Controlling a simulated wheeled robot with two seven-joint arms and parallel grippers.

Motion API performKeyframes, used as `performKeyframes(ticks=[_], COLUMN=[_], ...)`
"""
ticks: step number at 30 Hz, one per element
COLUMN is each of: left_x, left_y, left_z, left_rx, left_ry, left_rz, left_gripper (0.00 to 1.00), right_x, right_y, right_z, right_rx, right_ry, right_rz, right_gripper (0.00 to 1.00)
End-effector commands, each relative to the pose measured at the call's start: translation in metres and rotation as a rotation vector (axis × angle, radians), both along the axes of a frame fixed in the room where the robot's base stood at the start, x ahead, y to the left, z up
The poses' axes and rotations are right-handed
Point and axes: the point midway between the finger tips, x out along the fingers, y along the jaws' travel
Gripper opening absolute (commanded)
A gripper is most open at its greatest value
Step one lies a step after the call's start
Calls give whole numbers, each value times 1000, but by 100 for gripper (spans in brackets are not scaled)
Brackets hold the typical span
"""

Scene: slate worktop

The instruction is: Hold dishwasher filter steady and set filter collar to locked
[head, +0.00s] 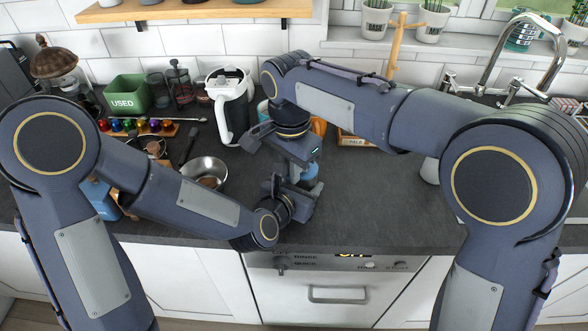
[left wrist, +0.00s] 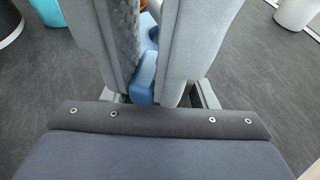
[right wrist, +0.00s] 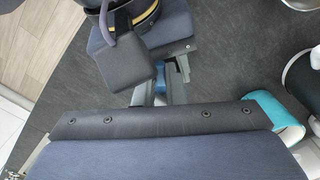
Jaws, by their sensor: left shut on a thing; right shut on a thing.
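The dishwasher filter (head: 311,172) shows only as a small blue patch between my two grippers at the front of the worktop. My left gripper (head: 304,187) comes in low from the side. It is shut on a blue part of the filter, which shows between its fingers in the left wrist view (left wrist: 146,78). My right gripper (head: 303,160) reaches in from above and is shut at the filter's top, where the collar sits. The right wrist view shows only a sliver of blue (right wrist: 160,74). The collar's marks and position are hidden by the grippers.
A white jug (head: 231,105) stands behind my grippers. A steel bowl (head: 206,171) is to their left, and a green box (head: 128,94) is farther back. The sink tap (head: 520,60) is at the back right. The worktop's front edge is close, above a dishwasher front (head: 335,290).

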Motion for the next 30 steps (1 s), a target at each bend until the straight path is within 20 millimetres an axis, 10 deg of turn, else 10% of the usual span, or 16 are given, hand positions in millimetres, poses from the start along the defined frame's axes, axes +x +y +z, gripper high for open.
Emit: performKeyframes(ticks=[27, 30], left_x=[0, 0], left_y=[0, 0], left_z=[0, 0], left_rx=[0, 0], left_ry=[1, 1], left_rz=[0, 0], left_gripper=[29, 29], right_x=[7, 6], right_y=[6, 6], right_z=[0, 0], right_rx=[0, 1], right_ry=[-1, -1], right_rz=[-212, -212], right_gripper=[0, 20])
